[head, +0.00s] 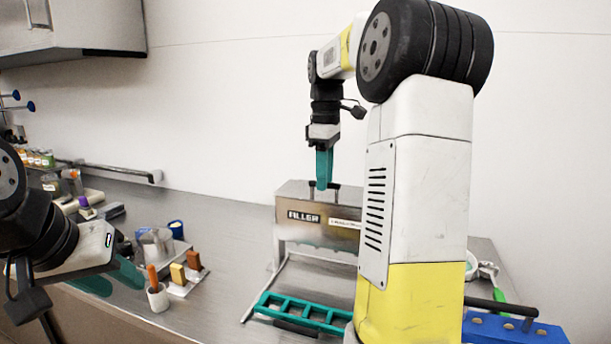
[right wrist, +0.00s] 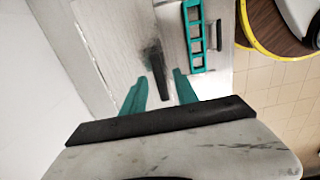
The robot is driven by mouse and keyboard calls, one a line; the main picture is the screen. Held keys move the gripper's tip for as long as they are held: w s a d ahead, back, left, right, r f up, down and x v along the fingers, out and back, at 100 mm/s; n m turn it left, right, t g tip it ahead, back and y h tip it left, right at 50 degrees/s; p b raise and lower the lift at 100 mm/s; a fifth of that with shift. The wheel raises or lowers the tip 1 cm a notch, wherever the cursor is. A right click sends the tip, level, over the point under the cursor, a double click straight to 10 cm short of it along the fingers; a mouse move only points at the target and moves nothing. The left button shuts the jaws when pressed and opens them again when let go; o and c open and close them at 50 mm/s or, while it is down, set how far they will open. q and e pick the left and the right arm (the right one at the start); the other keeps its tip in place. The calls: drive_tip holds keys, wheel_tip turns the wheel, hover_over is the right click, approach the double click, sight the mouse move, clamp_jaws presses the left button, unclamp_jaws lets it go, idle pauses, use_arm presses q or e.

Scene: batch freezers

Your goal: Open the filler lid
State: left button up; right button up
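The filler (head: 304,216) is a metal box with a name label on its front, standing on the counter at the back. Its lid (head: 292,190) lies flat, closed, with a black handle (head: 334,186) on top. My right gripper (head: 323,186) points down over the lid at the handle. In the right wrist view its two teal fingers (right wrist: 160,80) are apart, with the black handle (right wrist: 158,72) showing in the gap between them. Whether they touch it is unclear. My left gripper (head: 112,277) is open and empty, low over the counter at the left.
A teal rack (head: 300,312) lies in front of the filler. A white cup with an orange-handled tool (head: 157,297) and small brown blocks (head: 185,272) stand near my left gripper. A blue block (head: 512,330) is at the front right. My right arm hides the filler's right side.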

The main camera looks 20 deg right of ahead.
clamp_jaws()
idle(1.2)
